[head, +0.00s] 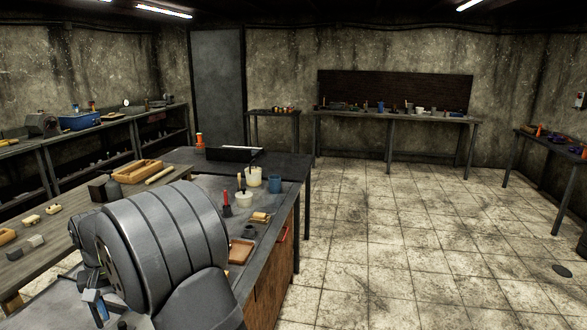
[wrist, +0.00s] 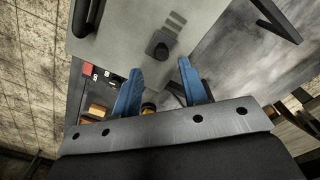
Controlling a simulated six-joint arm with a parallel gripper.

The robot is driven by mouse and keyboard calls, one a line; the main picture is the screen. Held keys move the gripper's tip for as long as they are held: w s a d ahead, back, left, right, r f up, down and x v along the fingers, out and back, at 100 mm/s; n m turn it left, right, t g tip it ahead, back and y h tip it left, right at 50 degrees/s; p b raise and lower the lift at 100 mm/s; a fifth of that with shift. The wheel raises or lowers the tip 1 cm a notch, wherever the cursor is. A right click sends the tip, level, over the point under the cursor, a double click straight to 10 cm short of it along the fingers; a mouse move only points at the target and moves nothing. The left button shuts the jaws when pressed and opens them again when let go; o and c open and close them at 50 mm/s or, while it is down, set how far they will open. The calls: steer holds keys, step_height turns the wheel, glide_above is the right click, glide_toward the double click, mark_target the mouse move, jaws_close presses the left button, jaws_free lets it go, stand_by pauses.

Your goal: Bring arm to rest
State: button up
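My gripper (wrist: 161,66) shows in the wrist view with its two blue fingers spread well apart. Nothing is held between them. In the head view my large grey arm (head: 165,240) fills the lower left, above the near workbench, and hides part of it. A blue piece at the arm's lower left edge may be a gripper finger, but I cannot tell for sure. In the wrist view a grey surface with a dark rounded piece (wrist: 158,48) lies beyond the fingers, apart from them.
The near bench holds a blue cup (head: 274,184), a white pot (head: 254,176), a red-handled tool (head: 226,201) and a brown tray (head: 240,252). A wooden box (head: 138,171) stands on the left bench. The tiled floor (head: 400,240) at right is mostly clear.

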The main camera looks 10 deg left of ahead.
mark_target(121, 324)
step_height(121, 324, down, 4)
steer(key=shift+r, duration=0.1)
steer(key=shift+s, duration=0.4)
steer(key=shift+w, duration=0.15)
